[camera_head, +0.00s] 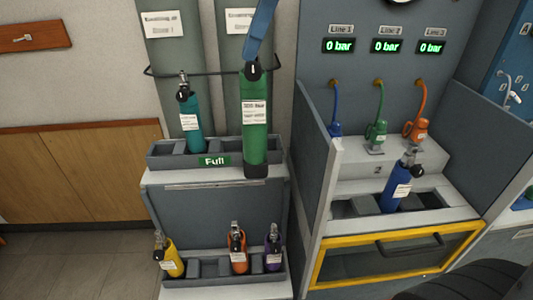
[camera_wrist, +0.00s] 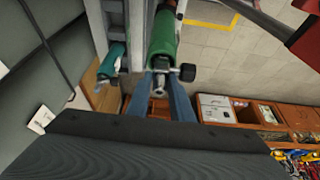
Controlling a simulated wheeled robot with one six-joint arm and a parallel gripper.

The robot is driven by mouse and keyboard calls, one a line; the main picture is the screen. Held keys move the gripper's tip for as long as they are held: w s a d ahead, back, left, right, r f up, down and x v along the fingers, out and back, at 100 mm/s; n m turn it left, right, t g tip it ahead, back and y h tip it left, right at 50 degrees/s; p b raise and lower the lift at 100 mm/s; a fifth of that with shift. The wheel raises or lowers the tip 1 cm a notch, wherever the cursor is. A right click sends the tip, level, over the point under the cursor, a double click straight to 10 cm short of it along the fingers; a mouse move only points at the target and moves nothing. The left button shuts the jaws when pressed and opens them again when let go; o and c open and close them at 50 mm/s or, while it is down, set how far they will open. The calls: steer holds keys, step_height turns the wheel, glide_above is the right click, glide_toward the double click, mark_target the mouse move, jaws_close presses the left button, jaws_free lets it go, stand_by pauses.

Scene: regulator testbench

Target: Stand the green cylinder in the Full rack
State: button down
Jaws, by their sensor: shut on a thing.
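The green cylinder (camera_head: 255,125) hangs upright at the right part of the Full rack (camera_head: 180,163). Its base overlaps the rack's front wall in the picture, so it appears held in front of the rack rather than down in a slot. My gripper (camera_head: 252,70) is shut on its neck. In the wrist view, the blue fingers of my gripper (camera_wrist: 160,88) flank the valve of the green cylinder (camera_wrist: 162,45). A teal cylinder (camera_head: 191,118) stands in the Full rack towards its left. Slots beside it look empty; the rack's right end is partly hidden behind the green cylinder.
A lower rack (camera_head: 210,283) holds yellow (camera_head: 172,262), orange (camera_head: 238,252) and purple (camera_head: 273,252) cylinders. On the right, the bench (camera_head: 345,190) holds a tilted blue cylinder (camera_head: 399,190); its side panel (camera_head: 312,150) stands close to the rack. A dark rail (camera_head: 215,74) runs behind the cylinders.

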steer(key=shift+w+f+b, duration=0.2)
steer(key=shift+f+b, duration=0.35)
steer(key=shift+b, duration=0.05)
steer(key=shift+w+f+b, duration=0.15)
steer(key=shift+f+b, duration=0.35)
steer(key=shift+b, duration=0.05)
steer(key=w+d+p, duration=0.4)
steer(key=w+p, duration=0.2)
steer(key=w, duration=1.2)
step_height(320, 180, down, 7)
steer(key=p, duration=0.2)
steer(key=shift+s, duration=0.25)
steer(key=shift+f, duration=0.1)
steer(key=c, duration=1.6)
jaws_free()
steer(key=shift+d+f, duration=0.1)
steer(key=shift+o, duration=0.2)
